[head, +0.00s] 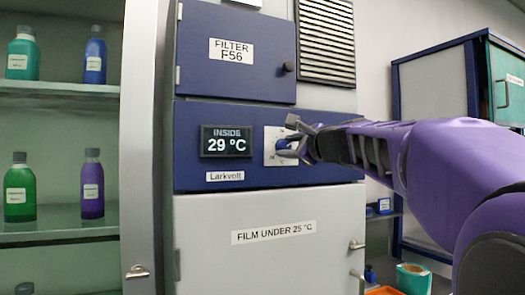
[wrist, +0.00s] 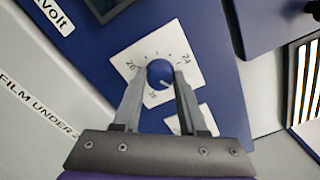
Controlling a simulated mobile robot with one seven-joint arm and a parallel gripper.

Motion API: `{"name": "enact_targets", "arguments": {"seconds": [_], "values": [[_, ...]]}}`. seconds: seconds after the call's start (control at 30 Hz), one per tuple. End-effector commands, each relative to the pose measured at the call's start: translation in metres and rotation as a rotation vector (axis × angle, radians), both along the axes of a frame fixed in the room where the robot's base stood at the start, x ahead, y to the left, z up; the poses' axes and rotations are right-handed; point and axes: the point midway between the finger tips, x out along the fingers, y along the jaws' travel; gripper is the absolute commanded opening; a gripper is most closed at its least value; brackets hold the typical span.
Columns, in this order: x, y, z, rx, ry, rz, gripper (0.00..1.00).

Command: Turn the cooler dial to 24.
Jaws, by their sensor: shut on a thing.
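The cooler dial is a round blue knob (wrist: 159,73) on a white scale plate (wrist: 150,55) with tick marks and numbers. A "24" shows at the upper right of the scale in the wrist view; the other numbers are hard to read. My gripper (wrist: 161,80) is shut on the dial, one finger on each side of it. In the head view my gripper (head: 299,146) is at the plate and covers much of the dial. I cannot tell where the dial's pointer stands. The display (head: 227,141) left of the dial reads "INSIDE 29 °C".
Above is a blue door (head: 236,75) labelled "FILTER F56" with a small knob. Below is a grey door (head: 265,262) labelled "FILM UNDER 25 °C". Shelves with bottles (head: 20,190) stand at the left. A blue-framed cabinet (head: 435,85) is at the right.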

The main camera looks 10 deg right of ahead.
Motion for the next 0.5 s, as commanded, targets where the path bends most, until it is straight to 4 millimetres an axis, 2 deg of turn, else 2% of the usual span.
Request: {"name": "enact_targets", "arguments": {"seconds": [0.5], "values": [[-0.0002, 0.001, -0.0041, -0.444, -0.148, 0.0, 0.0]]}}
